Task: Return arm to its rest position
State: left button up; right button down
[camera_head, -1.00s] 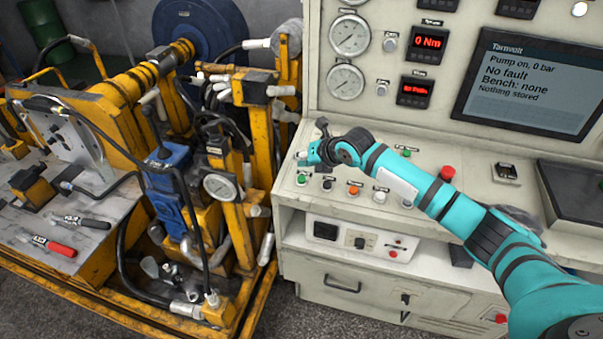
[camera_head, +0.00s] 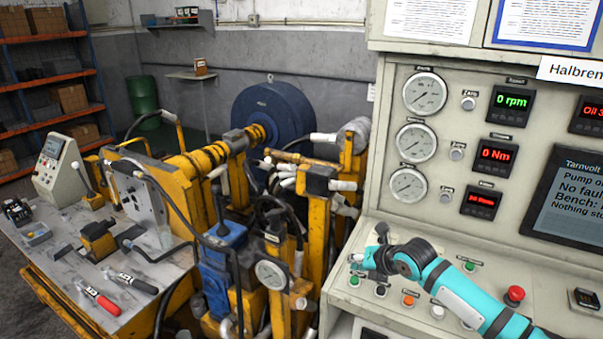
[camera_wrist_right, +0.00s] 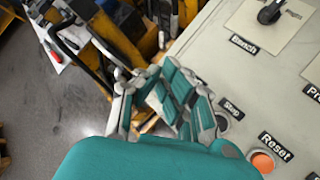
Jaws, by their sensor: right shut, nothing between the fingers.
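My right arm (camera_head: 455,290), teal with dark joints, reaches in from the lower right over the sloping control panel (camera_head: 545,325). My right gripper (camera_head: 372,258) is at the panel's left end, just above the row of buttons, shut and empty. In the right wrist view its folded fingers (camera_wrist_right: 165,95) lie beside the dark Stop button (camera_wrist_right: 222,121) and the orange Reset button (camera_wrist_right: 262,160); contact cannot be told. My left gripper is not in view.
A red mushroom button (camera_head: 515,294) and a green button (camera_head: 354,281) sit on the panel. A black knob (camera_wrist_right: 270,11) stands by the Bench label. Left of the panel is the yellow hydraulic rig with a gauge (camera_head: 271,275). Red-handled (camera_head: 101,299) and black-handled tools lie on the bench.

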jog(key=s+a+f+m+g, duration=0.1)
jog(key=s+a+f+m, duration=0.25)
jog(key=s, duration=0.35)
jog(key=s+a+f+m+g, duration=0.1)
jog(key=s+a+f+m, duration=0.2)
jog(key=s+m, duration=0.3)
jog(key=s+a+f+m+g, duration=0.1)
jog(key=s+a+f+m, duration=0.25)
jog(key=s, duration=0.45)
jog(key=s+d+m+g+h, duration=0.1)
jog(key=s+d+m, duration=0.3)
jog(key=s+m, duration=0.25)
jog(key=s+d+m+g+h, duration=0.1)
jog(key=s+d+m+h, duration=0.15)
jog(key=s+m, duration=0.45)
jog(key=s+d+m+h, duration=0.1)
jog(key=s+d+m, duration=0.4)
jog(key=s, duration=0.3)
notch_tip(320, 180, down, 31)
jog(key=g+b, duration=0.2)
jog(key=b, duration=0.3)
jog(key=s+d+f+b, duration=0.2)
jog(key=s+f+b, duration=0.2)
jog(key=s+f, duration=1.3)
notch_tip(320, 180, down, 3)
jog(key=shift+s+d+f+g, duration=0.15)
jog(key=shift+s+f+g, duration=0.1)
jog(key=shift+g, duration=0.15)
